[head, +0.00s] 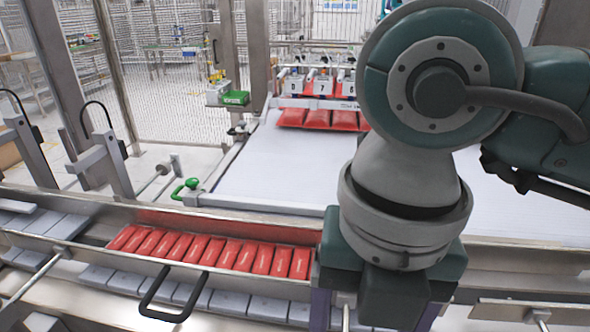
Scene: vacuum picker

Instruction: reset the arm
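My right arm (405,190) comes in from the right and fills much of the right half of the head view. Its big round joint is at the top and its wrist hangs down to the bottom edge. A dark block at the wrist's lower end (395,295) is cut by the frame's edge, and no fingertips show, so I cannot tell whether the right gripper is open or shut. My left arm and gripper are not in view.
Red packs (205,250) lie in a row in the metal channel left of my wrist. More red packs (318,118) sit under the vacuum picker (318,84) on the white belt (270,175).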

